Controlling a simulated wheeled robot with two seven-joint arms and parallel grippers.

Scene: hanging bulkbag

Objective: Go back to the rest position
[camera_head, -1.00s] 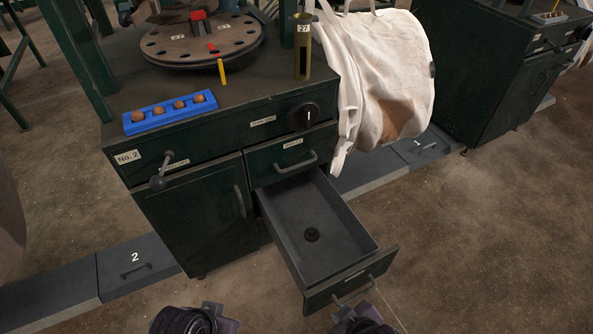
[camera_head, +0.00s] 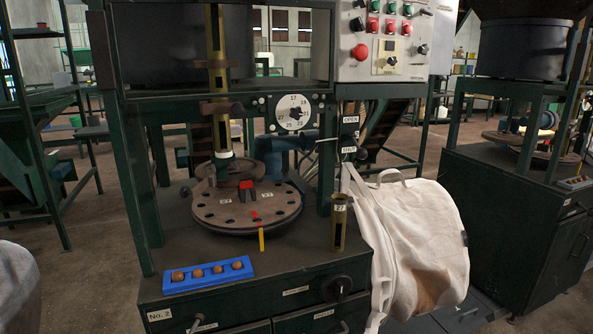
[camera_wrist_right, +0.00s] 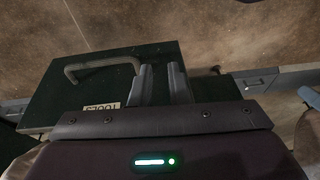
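In the head view no gripper shows. In the right wrist view my right gripper (camera_wrist_right: 163,82) has its two fingers a little apart, with nothing seen between them. Behind the fingers is a dark green panel (camera_wrist_right: 70,80) with a grey handle (camera_wrist_right: 103,67) and a label reading "TOOLS", seen upside down. I cannot tell how far the fingers are from it. My left gripper is not in view.
The dark green cabinet No. 2 (camera_head: 175,300) carries a round turntable (camera_head: 245,215), a blue holder (camera_head: 209,274) with brown balls and a brass tube (camera_head: 339,225). A white bag (camera_head: 425,240) hangs at its right. A control panel (camera_head: 385,45) stands above.

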